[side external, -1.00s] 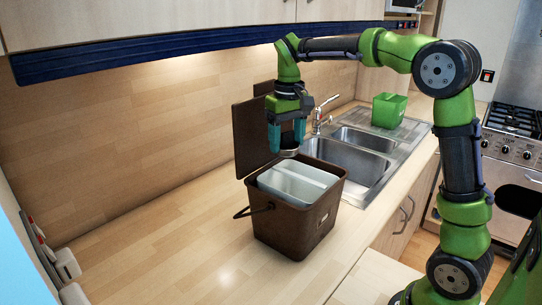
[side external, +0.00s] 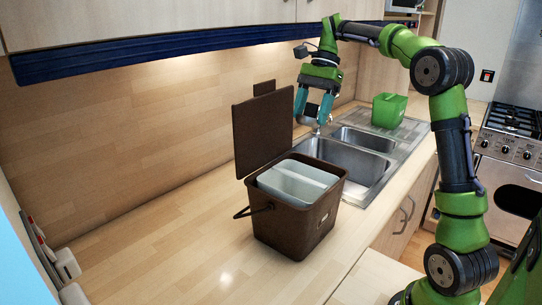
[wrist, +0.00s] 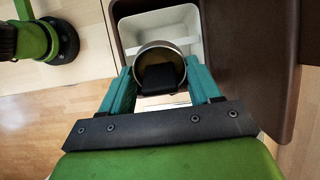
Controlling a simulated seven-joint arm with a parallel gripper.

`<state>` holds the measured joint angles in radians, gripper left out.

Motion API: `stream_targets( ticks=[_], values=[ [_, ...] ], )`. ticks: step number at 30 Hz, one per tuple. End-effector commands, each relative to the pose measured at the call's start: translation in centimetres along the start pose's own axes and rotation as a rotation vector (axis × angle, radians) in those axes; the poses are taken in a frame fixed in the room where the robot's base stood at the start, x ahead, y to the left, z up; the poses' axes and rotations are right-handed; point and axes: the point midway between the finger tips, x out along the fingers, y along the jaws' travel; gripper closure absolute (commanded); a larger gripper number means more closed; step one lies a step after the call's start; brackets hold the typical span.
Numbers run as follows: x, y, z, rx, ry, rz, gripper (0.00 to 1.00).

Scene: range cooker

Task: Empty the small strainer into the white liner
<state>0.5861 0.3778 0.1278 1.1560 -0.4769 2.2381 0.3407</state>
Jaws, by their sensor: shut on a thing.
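The small strainer (wrist: 142,50) is a round metal cup held between the teal fingers of my gripper (wrist: 163,88). A black block shows at its mouth in the wrist view; I cannot tell whether it is contents or part of the strainer. In the side view my gripper (side external: 314,108) is raised behind and right of the brown bin (side external: 293,225), near the tap. The strainer there is small and partly hidden by the fingers. The white liner (side external: 300,172) sits inside the bin; it also shows in the wrist view (wrist: 160,22), beyond the strainer. Its floor is mostly hidden in the side view.
The bin's brown lid (side external: 262,132) stands open at its back left. A steel sink (side external: 345,160) with a tap lies right of the bin, and a green container (side external: 389,110) stands on its drainer. The wooden counter (side external: 150,235) left of the bin is clear.

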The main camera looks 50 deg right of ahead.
Motion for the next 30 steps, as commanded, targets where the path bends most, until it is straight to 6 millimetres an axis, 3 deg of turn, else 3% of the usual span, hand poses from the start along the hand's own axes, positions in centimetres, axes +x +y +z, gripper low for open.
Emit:
stream_targets(
  ticks=[14, 21, 30],
  values=[
    [4.1, 0.1, -1.9, 0.005, -0.635, -0.005, 0.66],
    [5.2, 0.1, -2.8, 0.005, -1.164, -0.013, 0.67],
    [6.2, 0.1, -2.8, 0.001, -1.544, -0.016, 0.67]
  ],
)
